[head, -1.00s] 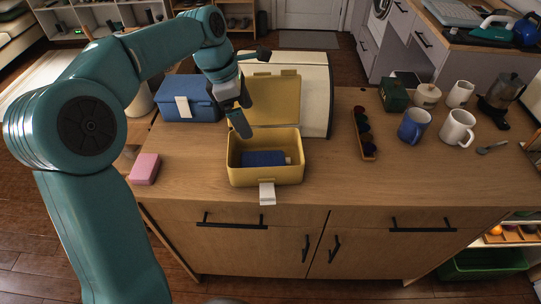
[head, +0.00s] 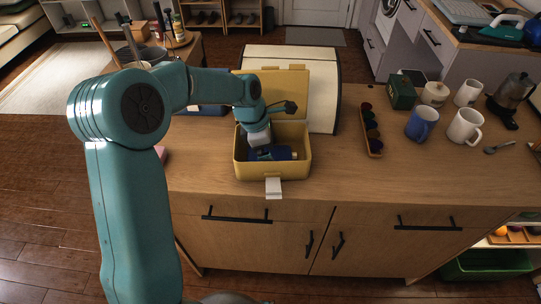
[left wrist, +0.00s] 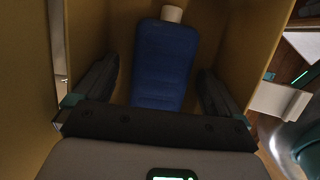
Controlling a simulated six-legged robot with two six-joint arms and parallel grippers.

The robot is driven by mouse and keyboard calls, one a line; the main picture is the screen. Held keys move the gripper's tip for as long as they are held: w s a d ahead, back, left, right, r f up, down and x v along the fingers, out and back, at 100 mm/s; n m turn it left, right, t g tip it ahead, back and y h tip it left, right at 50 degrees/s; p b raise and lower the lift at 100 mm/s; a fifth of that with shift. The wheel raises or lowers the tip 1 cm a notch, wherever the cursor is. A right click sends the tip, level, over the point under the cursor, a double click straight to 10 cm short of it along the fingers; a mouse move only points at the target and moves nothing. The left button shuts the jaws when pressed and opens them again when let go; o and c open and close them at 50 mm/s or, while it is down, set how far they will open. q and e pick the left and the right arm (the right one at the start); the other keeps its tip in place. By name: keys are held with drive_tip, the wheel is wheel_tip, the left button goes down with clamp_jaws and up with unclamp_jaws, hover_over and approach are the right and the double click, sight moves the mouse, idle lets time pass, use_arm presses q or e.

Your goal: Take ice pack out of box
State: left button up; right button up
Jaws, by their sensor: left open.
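The yellow box (head: 240,167) stands on the wooden counter with its lid (head: 292,90) raised at the back. The blue ice pack (head: 283,153) lies inside it, partly hidden by my gripper in the head view. In the left wrist view the ice pack (left wrist: 165,62) lies on the box floor, its white cap at the top of the picture. My left gripper (left wrist: 160,95) is inside the box, pointing down. Its two dark fingers are open, one on each side of the ice pack, with small gaps. My right gripper is not in view.
A wooden holder (head: 370,131) with dark round items stands right of the box. A green box (head: 402,92), a blue mug (head: 421,124) and a white mug (head: 465,128) stand farther right. A cream panel (head: 326,72) stands behind the lid. The counter in front of the mugs is clear.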

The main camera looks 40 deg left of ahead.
use_arm(q)
drive_tip(key=shift+s+f, duration=0.15)
drive_tip(key=shift+s, duration=0.05)
drive_tip(key=shift+w+f, duration=0.1)
drive_tip(key=shift+w, duration=0.1)
drive_tip(key=shift+s, duration=0.15)
drive_tip(key=c, duration=1.5)
drive_tip(key=shift+o, duration=0.2)
